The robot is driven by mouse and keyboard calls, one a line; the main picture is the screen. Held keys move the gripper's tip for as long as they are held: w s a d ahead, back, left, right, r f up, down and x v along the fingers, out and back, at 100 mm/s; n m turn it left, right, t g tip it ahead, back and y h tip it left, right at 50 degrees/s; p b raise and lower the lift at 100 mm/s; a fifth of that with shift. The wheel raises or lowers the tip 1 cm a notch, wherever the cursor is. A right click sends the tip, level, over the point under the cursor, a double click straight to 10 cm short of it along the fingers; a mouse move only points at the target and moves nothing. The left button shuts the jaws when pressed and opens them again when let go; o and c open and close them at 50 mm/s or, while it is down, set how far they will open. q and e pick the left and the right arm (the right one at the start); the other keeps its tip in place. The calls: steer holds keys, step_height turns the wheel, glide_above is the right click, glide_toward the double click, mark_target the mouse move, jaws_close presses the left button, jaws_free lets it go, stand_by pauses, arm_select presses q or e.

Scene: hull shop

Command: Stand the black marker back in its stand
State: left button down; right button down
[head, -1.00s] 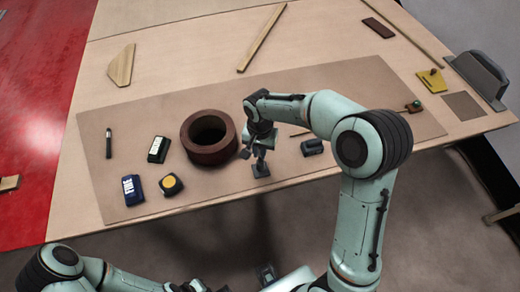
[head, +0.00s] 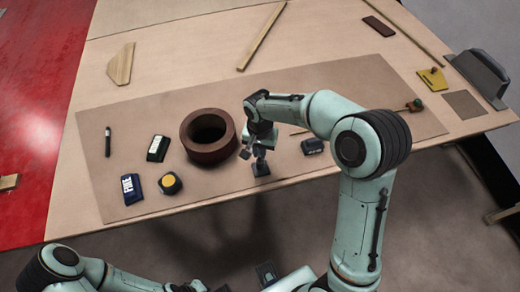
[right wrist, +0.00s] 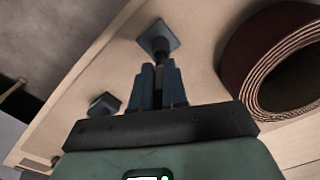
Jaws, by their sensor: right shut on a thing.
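My right gripper (head: 259,151) is shut on a dark, upright, stick-like thing that looks like the black marker (right wrist: 160,68). Below it is a small dark stand with a square base (head: 261,170), near the mat's front edge. In the right wrist view the stand's grey base (right wrist: 158,38) lies straight beyond the fingertips, in line with the held thing. The fingers hide much of it, and I cannot tell how deep it sits in the stand. My left arm comes in at the bottom left; its gripper is mostly out of frame and its jaws are unclear.
A brown ring (head: 208,137) stands left of the right gripper, a dark block (head: 312,146) to its right. A black pen-like thing (head: 108,142), a black block (head: 157,148), a blue block (head: 132,189) and a yellow-topped tape measure (head: 170,183) are farther left on the mat.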

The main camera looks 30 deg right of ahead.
steer(key=shift+f, duration=0.2)
stand_by(0.5)
steer(key=c, duration=1.1)
jaws_free()
step_height(320, 180, up, 13)
steer(key=shift+r+p, duration=0.2)
steer(key=shift+p, duration=0.4)
